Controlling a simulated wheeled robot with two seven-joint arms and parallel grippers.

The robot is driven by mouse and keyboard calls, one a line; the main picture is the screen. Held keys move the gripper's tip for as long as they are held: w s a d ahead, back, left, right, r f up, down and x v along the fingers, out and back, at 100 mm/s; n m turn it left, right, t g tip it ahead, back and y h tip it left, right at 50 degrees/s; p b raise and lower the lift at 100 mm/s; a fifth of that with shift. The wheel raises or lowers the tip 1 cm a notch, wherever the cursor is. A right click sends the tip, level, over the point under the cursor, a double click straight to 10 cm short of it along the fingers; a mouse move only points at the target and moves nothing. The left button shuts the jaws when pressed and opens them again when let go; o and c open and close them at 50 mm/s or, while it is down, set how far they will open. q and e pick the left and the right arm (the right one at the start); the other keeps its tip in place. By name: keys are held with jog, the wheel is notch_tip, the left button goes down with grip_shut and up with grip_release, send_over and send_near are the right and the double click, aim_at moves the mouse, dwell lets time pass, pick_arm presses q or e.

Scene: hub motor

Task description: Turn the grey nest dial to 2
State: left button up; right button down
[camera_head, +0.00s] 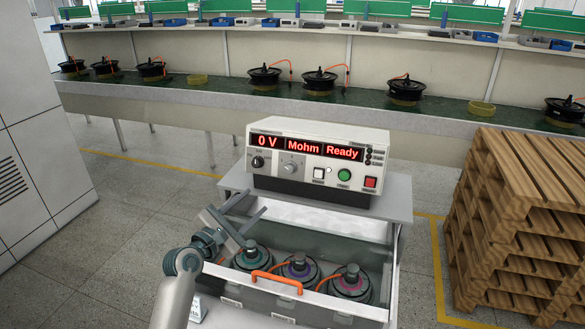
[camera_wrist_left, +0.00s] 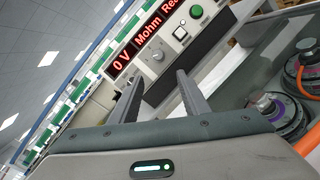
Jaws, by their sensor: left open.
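The tester (camera_head: 318,160) stands on the cart's top shelf and its red displays read "0 V", "Mohm" and "Ready". The grey dial (camera_head: 290,169) is on its front panel, right of a black knob (camera_head: 257,162). It also shows in the left wrist view (camera_wrist_left: 157,56), beyond the fingers. The dial's setting is too small to read. My left gripper (camera_head: 255,203) is open and empty, in front of and below the panel's left side, apart from the dial. Its two fingers also show in the left wrist view (camera_wrist_left: 158,78). My right gripper is out of view.
Below the tester, an open drawer (camera_head: 265,310) with an orange handle (camera_head: 277,280) holds three hub motors. White, green (camera_head: 344,175) and red (camera_head: 370,182) buttons sit right of the dial. Stacked pallets (camera_head: 520,210) stand at right. A long bench (camera_head: 225,92) with motors runs behind.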

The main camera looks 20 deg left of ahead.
pick_arm(q)
jog(key=w, duration=0.1)
jog(key=p, duration=0.2)
send_near(288, 170)
jog(key=x, duration=0.8)
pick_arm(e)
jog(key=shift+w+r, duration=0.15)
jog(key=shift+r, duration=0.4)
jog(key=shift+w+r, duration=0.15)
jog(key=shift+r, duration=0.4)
pick_arm(q)
jog(key=c, duration=1.1)
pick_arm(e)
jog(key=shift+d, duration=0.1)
